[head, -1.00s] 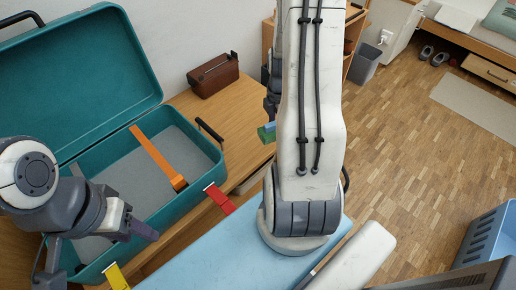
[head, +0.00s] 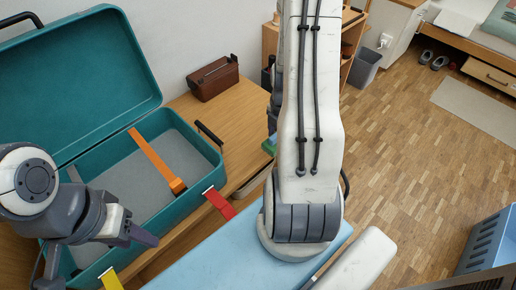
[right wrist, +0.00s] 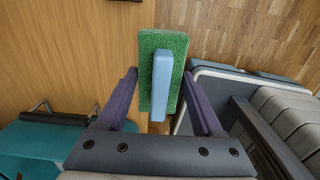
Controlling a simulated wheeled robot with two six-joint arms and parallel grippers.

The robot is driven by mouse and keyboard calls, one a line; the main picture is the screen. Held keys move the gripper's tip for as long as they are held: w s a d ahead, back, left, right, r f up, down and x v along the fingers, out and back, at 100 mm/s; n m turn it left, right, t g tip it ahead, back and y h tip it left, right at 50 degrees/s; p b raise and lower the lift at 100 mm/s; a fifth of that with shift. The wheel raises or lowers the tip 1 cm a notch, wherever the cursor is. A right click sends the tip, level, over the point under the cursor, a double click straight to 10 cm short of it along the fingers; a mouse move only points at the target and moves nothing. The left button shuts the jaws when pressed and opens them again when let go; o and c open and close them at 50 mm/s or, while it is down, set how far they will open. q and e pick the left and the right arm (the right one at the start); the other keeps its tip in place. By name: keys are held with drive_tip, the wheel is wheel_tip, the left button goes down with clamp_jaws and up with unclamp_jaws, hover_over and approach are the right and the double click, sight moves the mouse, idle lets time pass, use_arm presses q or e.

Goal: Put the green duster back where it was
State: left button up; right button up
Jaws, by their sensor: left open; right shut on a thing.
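The green duster (right wrist: 174,62) with its light blue handle (right wrist: 162,85) lies between the fingers of my right gripper (right wrist: 162,112) in the right wrist view, over the wooden desk side. My right gripper is shut on the duster. In the head view only a small green part of the duster (head: 269,148) shows beside the desk's right end; my right arm hides the rest. My left gripper (head: 142,236) is open and empty, above the near edge of the teal suitcase (head: 165,205).
The open suitcase stands on the wooden desk (head: 190,105) with an orange strap (head: 155,160) inside. Red (head: 219,202) and yellow (head: 110,280) tabs hang over its front. A brown case (head: 213,78) stands behind. A grey bin (head: 365,68) and a blue crate (head: 485,245) stand on the floor.

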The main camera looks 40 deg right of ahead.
drive_tip(key=b, duration=0.1)
hover_over(258, 152)
wheel_tip(258, 152, down, 4)
drive_tip(key=shift+a+f, duration=0.1)
wheel_tip(258, 152, down, 4)
drive_tip(key=shift+r+b, duration=0.25)
drive_tip(key=shift+b, duration=0.3)
drive_tip(key=shift+c, duration=0.5)
drive_tip(key=o, duration=1.3)
drive_tip(key=shift+f+b, duration=0.25)
drive_tip(key=shift+b, duration=0.25)
wheel_tip(258, 152, up, 11)
drive_tip(key=p, duration=0.4)
drive_tip(key=shift+s+f, duration=0.2)
drive_tip(key=shift+s, duration=0.05)
